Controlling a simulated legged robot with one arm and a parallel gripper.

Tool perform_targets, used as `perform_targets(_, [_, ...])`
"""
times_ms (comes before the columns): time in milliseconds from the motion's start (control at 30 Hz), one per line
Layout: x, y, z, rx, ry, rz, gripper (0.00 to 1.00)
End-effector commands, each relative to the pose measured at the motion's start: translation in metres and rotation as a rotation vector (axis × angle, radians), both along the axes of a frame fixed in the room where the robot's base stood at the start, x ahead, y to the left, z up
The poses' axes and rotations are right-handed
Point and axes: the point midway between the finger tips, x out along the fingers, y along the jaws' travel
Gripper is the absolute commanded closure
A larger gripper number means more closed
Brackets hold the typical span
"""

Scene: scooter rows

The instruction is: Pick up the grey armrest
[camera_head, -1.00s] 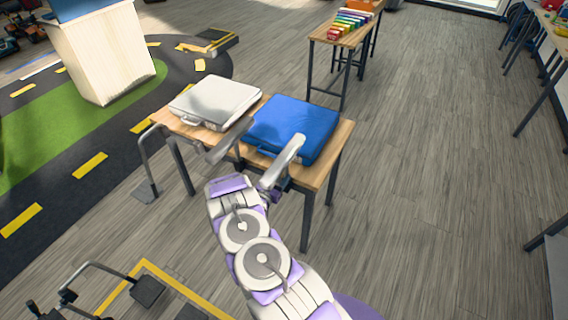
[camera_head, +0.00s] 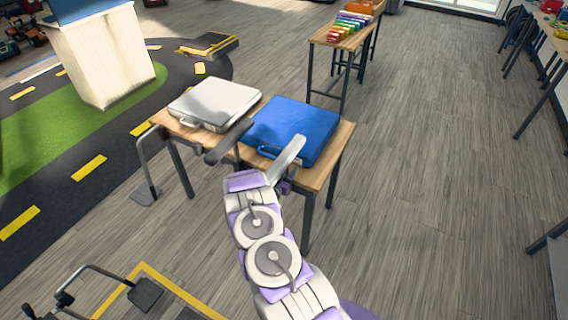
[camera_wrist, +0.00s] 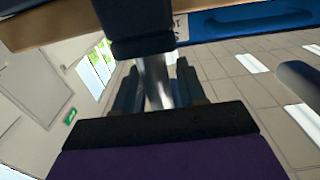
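A pale grey case (camera_head: 215,100) lies flat at the left of a small wooden table. A blue case (camera_head: 295,128) lies flat beside it, its handle toward my arm.
The wooden table (camera_head: 183,128) has a bent grey tube with a dark pad (camera_head: 145,195) at its left. A similar tube and pad (camera_head: 147,293) stand lower left. A white bin (camera_head: 108,60) is at the upper left. Another table (camera_head: 350,42) holds coloured blocks.

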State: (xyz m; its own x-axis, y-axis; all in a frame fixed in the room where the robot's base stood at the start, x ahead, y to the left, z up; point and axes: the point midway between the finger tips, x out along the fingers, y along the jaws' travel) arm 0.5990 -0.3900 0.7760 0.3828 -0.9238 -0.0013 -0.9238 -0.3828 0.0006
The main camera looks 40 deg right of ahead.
Motion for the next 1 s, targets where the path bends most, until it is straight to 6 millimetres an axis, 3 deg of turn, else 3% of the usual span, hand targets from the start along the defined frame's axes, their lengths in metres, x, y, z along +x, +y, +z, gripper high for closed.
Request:
perform_targets(400, [0.0000,0.0000,-0.0003,0.000,0.000,0.000,1.00])
perform_targets(1000, [0.0002,0.0001,0.0028,0.000,0.000,0.000,1.00])
